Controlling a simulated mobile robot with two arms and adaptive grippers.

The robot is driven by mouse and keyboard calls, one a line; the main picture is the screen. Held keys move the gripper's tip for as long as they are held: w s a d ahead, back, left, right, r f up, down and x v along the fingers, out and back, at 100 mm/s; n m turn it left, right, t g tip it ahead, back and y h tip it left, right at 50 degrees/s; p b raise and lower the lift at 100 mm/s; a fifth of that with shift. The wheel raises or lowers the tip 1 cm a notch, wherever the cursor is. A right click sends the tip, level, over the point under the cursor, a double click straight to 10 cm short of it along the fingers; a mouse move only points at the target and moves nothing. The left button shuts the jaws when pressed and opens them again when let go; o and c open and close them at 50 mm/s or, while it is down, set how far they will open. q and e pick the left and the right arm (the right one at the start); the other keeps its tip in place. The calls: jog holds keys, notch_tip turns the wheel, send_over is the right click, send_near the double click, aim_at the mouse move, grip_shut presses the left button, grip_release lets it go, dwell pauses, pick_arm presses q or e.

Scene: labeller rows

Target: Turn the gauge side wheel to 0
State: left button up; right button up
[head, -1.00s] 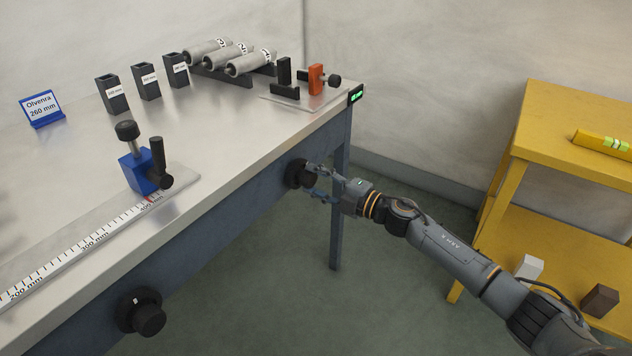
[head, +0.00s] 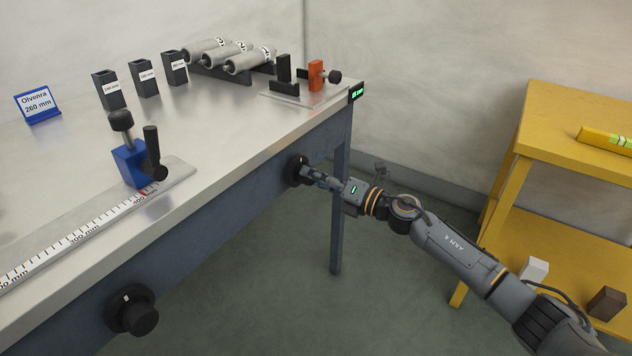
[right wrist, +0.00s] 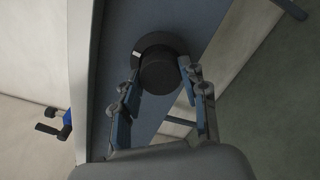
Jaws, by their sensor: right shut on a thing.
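The gauge side wheel is a black round knob (head: 297,170) on the blue-grey front rail of the bench, below the gauge end. My right gripper (head: 318,178) is at this knob, shut on it. In the right wrist view the knob (right wrist: 158,66) lies between the two fingertips (right wrist: 160,82), and a small pale mark shows at its left edge. The gauge (head: 315,76), with an orange block and black jaw, stands on the bench's far right corner. Its small green display (head: 357,93) is too small to read surely. My left gripper is not in view.
A second black wheel (head: 132,310) sits nearer on the same rail. A blue stop (head: 130,160) with a black handle stands on the ruler strip (head: 72,238). A yellow shelf (head: 575,105) stands at right. Open floor lies between bench and shelf.

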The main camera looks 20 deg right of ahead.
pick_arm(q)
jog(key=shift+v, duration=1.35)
pick_arm(e)
jog(key=shift+f+n, duration=0.1)
jog(key=shift+n, duration=0.7)
jog(key=o, duration=1.1)
jog(key=shift+o, duration=0.2)
jog(key=v, duration=1.2)
